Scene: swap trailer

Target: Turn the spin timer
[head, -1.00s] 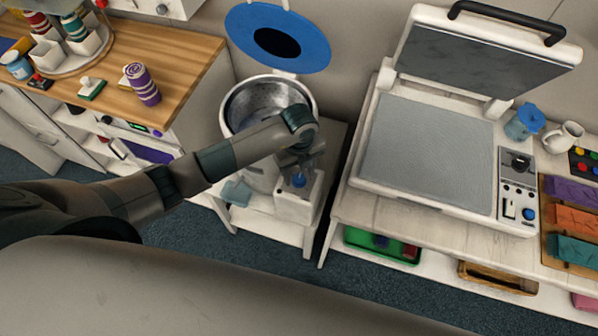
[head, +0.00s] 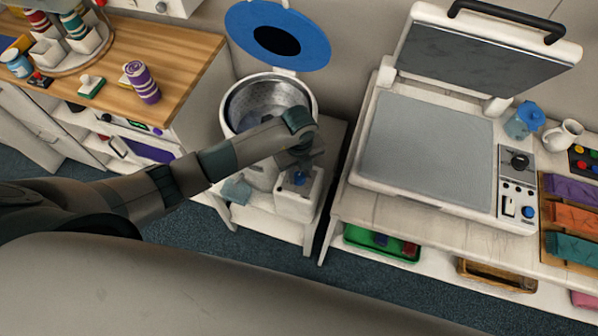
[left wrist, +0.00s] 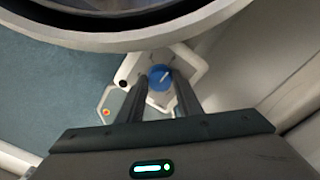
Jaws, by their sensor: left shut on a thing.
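The spin timer is a blue knob (head: 300,177) with a white pointer line on a white control box (head: 296,205), at the front of the spinner with the metal drum (head: 268,97). In the left wrist view the knob (left wrist: 160,77) sits at the fingertips, its pointer slanting up to the right. My left gripper (head: 299,168) reaches down from above and is shut on the knob. In the wrist view its two dark fingers (left wrist: 158,88) stand on either side of the knob. The arm and gripper partly cover the box and drum front in the head view. My right gripper is not in view.
The spinner's blue lid (head: 305,35) stands open behind the drum. A press (head: 428,150) with a raised top stands on the right-hand table. A wooden counter (head: 185,45) is at the left.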

